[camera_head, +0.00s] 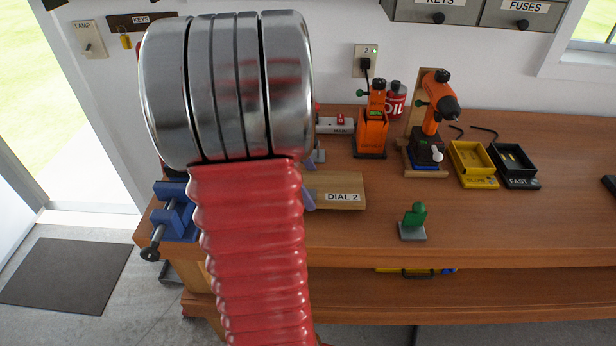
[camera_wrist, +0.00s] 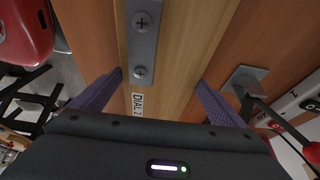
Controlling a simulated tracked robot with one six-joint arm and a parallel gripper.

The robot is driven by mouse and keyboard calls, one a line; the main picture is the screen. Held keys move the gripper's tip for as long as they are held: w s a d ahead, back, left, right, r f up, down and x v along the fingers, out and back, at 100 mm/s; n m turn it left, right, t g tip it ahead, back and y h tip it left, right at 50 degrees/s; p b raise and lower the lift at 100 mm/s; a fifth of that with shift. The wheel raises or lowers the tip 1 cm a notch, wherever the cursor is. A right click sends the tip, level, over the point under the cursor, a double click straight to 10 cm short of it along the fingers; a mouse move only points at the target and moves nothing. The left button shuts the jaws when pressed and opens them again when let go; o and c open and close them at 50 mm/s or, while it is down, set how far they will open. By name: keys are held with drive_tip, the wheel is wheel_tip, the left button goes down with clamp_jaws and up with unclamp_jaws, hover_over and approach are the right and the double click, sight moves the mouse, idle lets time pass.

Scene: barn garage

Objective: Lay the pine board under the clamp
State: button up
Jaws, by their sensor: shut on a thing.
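The pine board (camera_head: 340,196) is pale wood with a "DIAL 2" label. It shows low over or on the bench top, its left part hidden behind my arm. In the wrist view the board (camera_wrist: 185,50) runs between the two purple fingers of my gripper (camera_wrist: 159,80), which is shut across its width. A grey metal strip with two screws (camera_wrist: 143,40) lies along its face. A grey plate with a dark arm (camera_wrist: 245,80), which looks like the clamp, stands beside the board in the wrist view. Whether the board touches the bench is unclear.
A blue vise (camera_head: 174,212) sits at the bench's left end. Orange tools (camera_head: 372,130), a yellow tray (camera_head: 472,168) and a black tray (camera_head: 514,168) stand behind. The bench's right front is clear.

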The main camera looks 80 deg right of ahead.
sight(312, 177)
drive_tip(key=d, duration=0.3)
drive_tip(key=shift+w+d, duration=0.1)
drive_tip(key=shift+w, duration=0.25)
drive_tip(key=shift+f, duration=0.75)
drive_tip(key=shift+f, duration=0.1)
drive_tip(key=o, duration=1)
drive_tip(key=v, duration=1.2)
drive_tip(key=shift+w, duration=0.15)
